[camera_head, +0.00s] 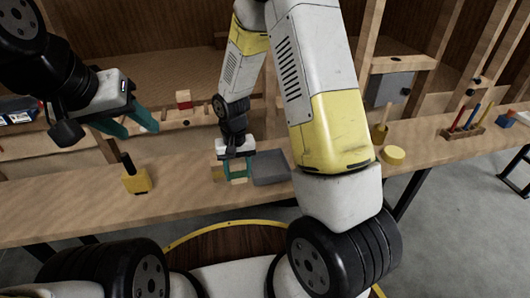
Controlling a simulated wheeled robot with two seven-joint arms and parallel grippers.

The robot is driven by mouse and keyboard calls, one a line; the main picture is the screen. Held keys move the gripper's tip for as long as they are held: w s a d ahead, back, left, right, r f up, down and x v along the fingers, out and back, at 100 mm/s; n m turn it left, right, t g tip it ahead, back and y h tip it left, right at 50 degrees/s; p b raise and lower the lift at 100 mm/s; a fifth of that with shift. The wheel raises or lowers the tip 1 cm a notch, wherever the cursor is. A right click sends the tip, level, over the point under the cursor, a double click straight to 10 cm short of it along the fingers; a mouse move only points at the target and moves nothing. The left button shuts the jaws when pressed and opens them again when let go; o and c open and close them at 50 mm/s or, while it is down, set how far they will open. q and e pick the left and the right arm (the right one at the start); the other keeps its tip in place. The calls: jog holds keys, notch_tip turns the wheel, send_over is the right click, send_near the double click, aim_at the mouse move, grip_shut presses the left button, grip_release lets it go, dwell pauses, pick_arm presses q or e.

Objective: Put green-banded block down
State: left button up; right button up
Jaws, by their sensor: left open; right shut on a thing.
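My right gripper (237,174) reaches down over the wooden workbench (70,201). Its teal fingers are shut on a small pale block (238,180), mostly hidden between them, low at or just above the bench top. The green band is hard to tell from the teal fingers. A grey flat piece (270,167) is just right of the gripper, and a tan piece (217,173) is just left of it. My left gripper (138,128) is open and empty, raised above the bench at the left.
A yellow round piece (393,155) and a yellow holder with a stick (380,131) are at the right. A red-and-wood block (184,99) sits on the ledge behind. A rack (463,132) holds coloured tools.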

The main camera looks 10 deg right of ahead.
jog(key=shift+s+f, duration=0.25)
jog(key=shift+f, duration=0.25)
send_over(269, 169)
jog(key=shift+s+a+f, duration=0.1)
jog(key=shift+a+f, duration=0.2)
jog(key=shift+f, duration=0.45)
jog(key=shift+w+d+f, duration=0.1)
jog(key=shift+d+f, duration=0.05)
jog(key=shift+f, duration=0.75)
jog(key=shift+w+d+f, duration=0.1)
jog(key=shift+f, duration=0.8)
jog(key=o, duration=1.5)
jog(key=shift+f, duration=0.1)
jog(key=shift+c, duration=0.2)
